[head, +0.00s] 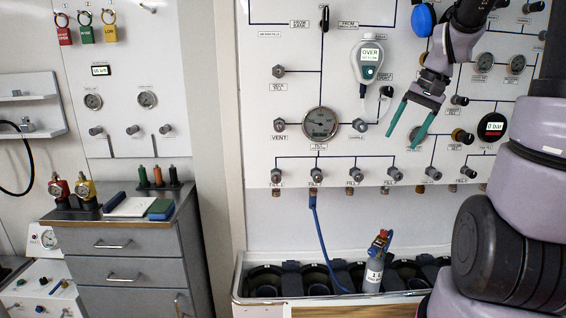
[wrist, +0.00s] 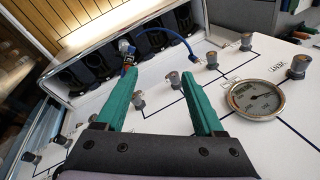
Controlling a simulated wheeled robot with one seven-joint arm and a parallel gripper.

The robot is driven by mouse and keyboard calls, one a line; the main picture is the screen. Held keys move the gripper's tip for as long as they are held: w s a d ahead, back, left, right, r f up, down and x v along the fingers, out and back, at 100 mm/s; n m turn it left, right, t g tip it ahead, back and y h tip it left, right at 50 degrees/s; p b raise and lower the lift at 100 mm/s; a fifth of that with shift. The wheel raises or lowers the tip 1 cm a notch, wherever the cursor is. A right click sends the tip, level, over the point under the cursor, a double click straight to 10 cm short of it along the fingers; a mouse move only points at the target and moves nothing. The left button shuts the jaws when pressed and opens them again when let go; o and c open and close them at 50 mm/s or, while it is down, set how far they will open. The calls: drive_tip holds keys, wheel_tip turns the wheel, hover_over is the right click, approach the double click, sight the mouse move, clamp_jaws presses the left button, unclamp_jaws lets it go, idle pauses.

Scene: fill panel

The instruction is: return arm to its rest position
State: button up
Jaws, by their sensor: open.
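My gripper (head: 407,124) is raised in front of the right part of the white fill panel (head: 260,100). Its two green fingers are apart, with nothing between them. In the wrist view my gripper (wrist: 158,78) also shows open and empty, with the panel behind it. My arm comes in from the upper right of the head view. I cannot tell how near the fingertips are to the panel.
A cylinder (head: 374,275) on a blue hose (head: 319,235) stands in the rack (head: 270,300) below. A round gauge (head: 320,124), several knobs and a handheld meter (head: 369,62) project from the panel. A grey drawer cabinet (head: 130,265) stands at left.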

drive_tip(key=s+a+r+t, duration=0.2)
drive_tip(key=s+a+r, duration=0.1)
drive_tip(key=s, duration=0.4)
drive_tip(key=s+a+r+n+t+h, duration=0.1)
drive_tip(key=s+a+r+t, duration=0.2)
drive_tip(key=s+r, duration=0.3)
drive_tip(key=shift+s, duration=0.8)
